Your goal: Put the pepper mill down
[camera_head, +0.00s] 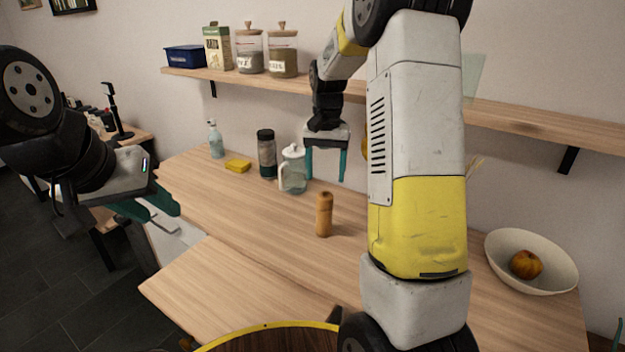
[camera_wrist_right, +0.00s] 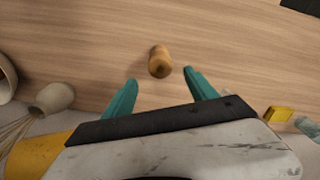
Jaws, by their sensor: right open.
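The wooden pepper mill (camera_head: 324,215) stands upright on the wooden counter (camera_head: 265,290) in the head view. It also shows from above in the right wrist view (camera_wrist_right: 160,61), beyond and between the fingertips. My right gripper (camera_head: 326,178) is open and empty, its teal fingers above the counter and apart from the mill. The right wrist view shows the same open fingers (camera_wrist_right: 158,80). My left gripper (camera_head: 170,207) is at the left of the head view, off the counter's left side, with teal fingers and nothing seen between them; its opening is hard to judge.
A glass jug (camera_head: 293,172), a dark jar (camera_head: 267,155), a yellow sponge (camera_head: 238,166) and a soap bottle (camera_head: 215,140) stand at the back. A bowl (camera_head: 500,262) with a fruit is at right. A shelf (camera_head: 540,124) runs above. Counter around the mill is clear.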

